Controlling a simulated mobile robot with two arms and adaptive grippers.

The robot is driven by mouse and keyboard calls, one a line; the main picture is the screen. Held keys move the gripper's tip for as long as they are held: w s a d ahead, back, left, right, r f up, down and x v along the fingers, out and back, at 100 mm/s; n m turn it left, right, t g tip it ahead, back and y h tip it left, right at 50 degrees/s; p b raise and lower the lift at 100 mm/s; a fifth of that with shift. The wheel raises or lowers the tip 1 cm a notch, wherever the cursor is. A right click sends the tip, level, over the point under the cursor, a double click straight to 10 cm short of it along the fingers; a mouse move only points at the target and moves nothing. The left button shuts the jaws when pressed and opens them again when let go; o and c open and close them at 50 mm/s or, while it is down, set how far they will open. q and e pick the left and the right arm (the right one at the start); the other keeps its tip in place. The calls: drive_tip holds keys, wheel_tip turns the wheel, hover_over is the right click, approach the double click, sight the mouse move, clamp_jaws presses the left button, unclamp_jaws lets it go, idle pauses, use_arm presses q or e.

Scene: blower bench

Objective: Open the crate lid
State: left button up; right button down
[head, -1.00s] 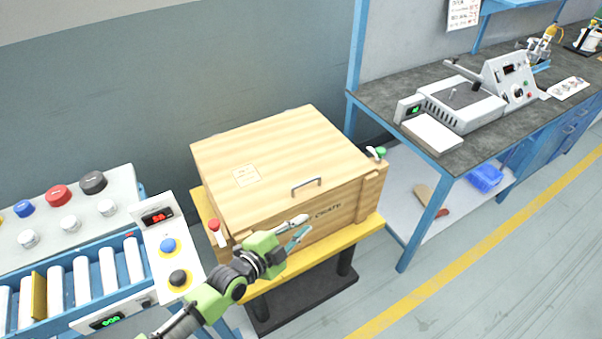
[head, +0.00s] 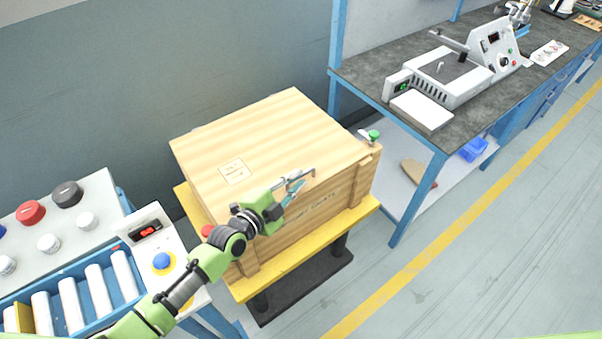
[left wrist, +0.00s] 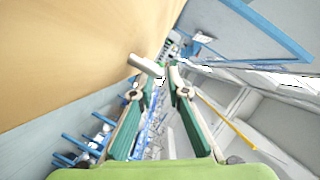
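The wooden crate (head: 325,209) stands on a yellow-topped stand, its lid (head: 265,135) flat and shut. The lid's metal handle (head: 308,173) is at the front edge, partly hidden by my left gripper. My left gripper (head: 294,186) is at the handle with its fingers apart. In the left wrist view the handle (left wrist: 146,66) shows as a grey bar at the tips of the open left gripper (left wrist: 158,82), closer to the left finger; I cannot tell whether they touch. A red knob (head: 207,230) is at the crate's left front corner and a green knob (head: 374,135) at the right. My right gripper is out of view.
A roller conveyor (head: 70,298) and a button panel (head: 60,225) stand to the left. A blue-framed workbench (head: 395,75) with a grey machine (head: 450,75) stands to the right. The floor (head: 470,270) at the front right is clear.

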sight(298, 178)
use_arm(q)
drive_tip(key=shift+x, duration=1.15)
drive_tip(key=shift+w+d+f, duration=0.15)
drive_tip(key=shift+w, duration=0.3)
